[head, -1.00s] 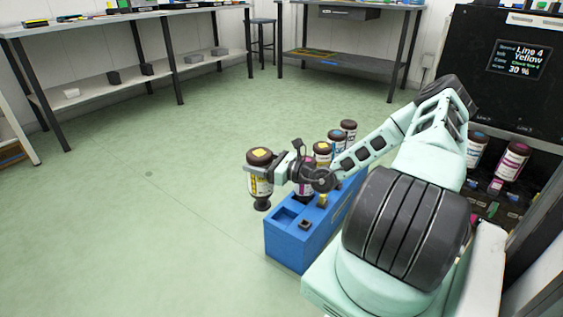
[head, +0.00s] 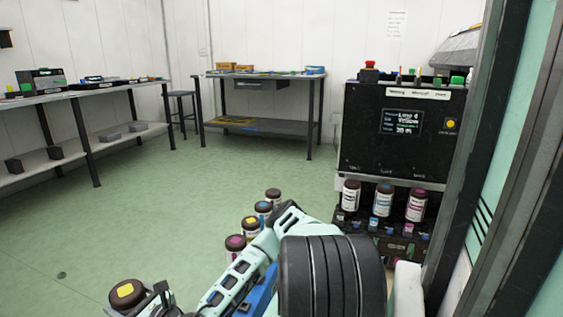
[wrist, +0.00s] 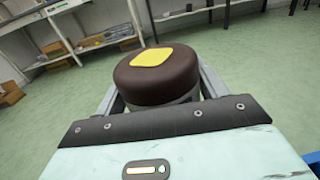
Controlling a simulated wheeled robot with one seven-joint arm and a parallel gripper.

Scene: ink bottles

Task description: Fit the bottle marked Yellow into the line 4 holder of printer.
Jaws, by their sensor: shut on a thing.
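The Yellow bottle, with a dark brown end bearing a yellow patch (head: 127,293), is at the bottom left of the head view. It also shows between the fingers in the wrist view (wrist: 154,74). My gripper (head: 150,303) is shut on it, and the lower part of the bottle is out of frame. The printer (head: 400,130) is a black unit at the right, its screen reading Line 4 Yellow. Several bottles stand in its lower bay: black-labelled (head: 350,195), blue (head: 382,200) and magenta (head: 416,205). The line 4 holder cannot be made out clearly.
A blue crate (head: 262,293), partly behind my arm, has several bottles above it, one magenta-topped (head: 235,243). A dark door frame (head: 480,150) stands close on the right. Workbenches (head: 265,75) line the back and left. The green floor (head: 150,200) between is clear.

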